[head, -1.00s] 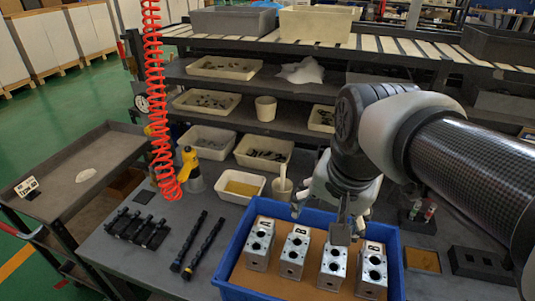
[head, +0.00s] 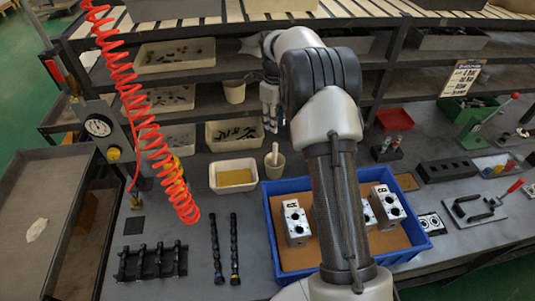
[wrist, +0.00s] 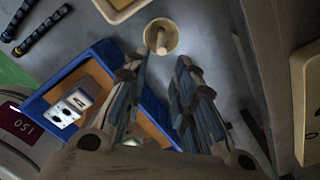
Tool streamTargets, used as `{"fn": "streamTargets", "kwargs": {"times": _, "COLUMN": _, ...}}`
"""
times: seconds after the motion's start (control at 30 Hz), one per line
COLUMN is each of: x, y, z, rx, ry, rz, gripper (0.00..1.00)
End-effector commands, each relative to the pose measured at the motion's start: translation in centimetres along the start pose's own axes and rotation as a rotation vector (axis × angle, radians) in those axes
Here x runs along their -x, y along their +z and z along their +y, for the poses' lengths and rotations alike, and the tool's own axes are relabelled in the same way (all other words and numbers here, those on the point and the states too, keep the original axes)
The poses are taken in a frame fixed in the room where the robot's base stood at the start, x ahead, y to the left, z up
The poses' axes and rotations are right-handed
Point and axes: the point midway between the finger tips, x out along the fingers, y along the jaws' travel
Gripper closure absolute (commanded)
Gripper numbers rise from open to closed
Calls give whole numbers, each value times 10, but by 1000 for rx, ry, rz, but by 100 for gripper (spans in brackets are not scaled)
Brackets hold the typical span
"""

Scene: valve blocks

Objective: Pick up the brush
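The brush (head: 275,152) stands in a small beige cup (head: 275,166) on the bench, behind the blue tray. Only its pale handle shows; its lower end is hidden in the cup. In the wrist view the brush (wrist: 160,40) and the cup (wrist: 174,44) lie just beyond the fingertips. My gripper (head: 269,126) hangs behind and above the cup in the head view, beside the shelves. In the wrist view my gripper (wrist: 162,66) is open, with two fingers apart and nothing between them. The fingers do not appear to touch the brush.
A blue tray (head: 267,222) with valve blocks (head: 295,222) stands in front of the cup. A tray of yellow material (head: 234,188) is left of the cup. Shelves with bins (head: 235,148) rise behind. A red coiled hose (head: 150,130) hangs at left.

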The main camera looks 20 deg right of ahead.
Motion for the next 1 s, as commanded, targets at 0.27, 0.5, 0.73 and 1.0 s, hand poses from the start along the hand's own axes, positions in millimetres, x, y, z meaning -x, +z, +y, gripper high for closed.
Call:
{"fn": "streamTargets", "kwargs": {"times": 0.27, "x": -58, "y": -1, "z": 1, "rx": -3, "ry": 4, "rz": 4, "gripper": 75}}
{"fn": "streamTargets", "kwargs": {"times": 0.5, "x": -105, "y": -1, "z": 1, "rx": -1, "ry": 3, "rz": 2, "gripper": 75}}
{"fn": "streamTargets", "kwargs": {"times": 0.73, "x": -121, "y": 0, "z": 0, "rx": -1, "ry": 1, "rz": 1, "gripper": 75}}
{"fn": "streamTargets", "kwargs": {"times": 1.0, "x": -151, "y": -3, "z": -3, "rx": -1, "ry": 3, "rz": 2, "gripper": 75}}
